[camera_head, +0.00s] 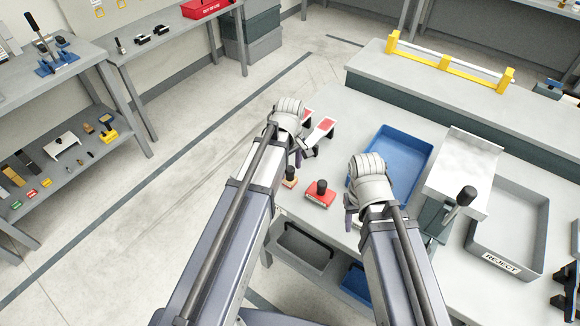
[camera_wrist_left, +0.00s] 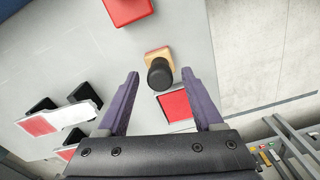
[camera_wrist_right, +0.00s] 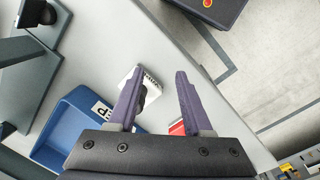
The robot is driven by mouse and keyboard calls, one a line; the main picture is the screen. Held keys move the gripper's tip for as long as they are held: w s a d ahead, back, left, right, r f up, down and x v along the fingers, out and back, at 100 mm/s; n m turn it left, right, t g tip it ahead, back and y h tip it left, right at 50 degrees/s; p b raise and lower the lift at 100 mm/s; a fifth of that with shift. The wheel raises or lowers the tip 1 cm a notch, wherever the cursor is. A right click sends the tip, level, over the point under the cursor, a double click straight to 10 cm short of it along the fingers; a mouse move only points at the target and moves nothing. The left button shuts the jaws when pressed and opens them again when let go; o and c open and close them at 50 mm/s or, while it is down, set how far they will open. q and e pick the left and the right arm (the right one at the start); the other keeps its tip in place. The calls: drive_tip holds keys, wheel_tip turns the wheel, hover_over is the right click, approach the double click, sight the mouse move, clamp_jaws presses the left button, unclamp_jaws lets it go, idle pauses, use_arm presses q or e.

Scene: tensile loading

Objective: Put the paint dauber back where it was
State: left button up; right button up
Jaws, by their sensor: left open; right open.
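A small block with a light wooden base and a black round knob, which looks like the paint dauber (camera_head: 290,177), stands upright near the table's front-left edge. In the left wrist view the dauber (camera_wrist_left: 158,72) shows ahead, between the lines of the fingers and not gripped. A red square with a pale border (camera_wrist_left: 175,105) lies beside it. My left gripper (camera_head: 303,155) is open just behind the dauber. A red block with a dark knob (camera_head: 320,193) stands to the dauber's right. My right gripper (camera_head: 349,216) is open and empty by the blue tray (camera_head: 422,150).
Two red-and-white plates on black supports (camera_head: 322,130) stand beyond my left gripper. A grey REJECT tray (camera_head: 510,255) and a machine with a black-knobbed lever (camera_head: 465,196) are on the right. A white lettered piece (camera_wrist_right: 150,82) lies ahead of my right gripper.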

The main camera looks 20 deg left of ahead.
use_arm(q)
wheel_tip(320, 180, up, 11)
drive_tip(key=p, duration=1)
drive_tip(key=s+d+m+y, duration=0.1)
drive_tip(key=s+d+m, duration=0.9)
drive_tip(key=s+m, duration=0.4)
drive_tip(key=shift+s+d+m, duration=0.2)
drive_tip(key=shift+d+m, duration=0.05)
drive_tip(key=shift+m, duration=0.15)
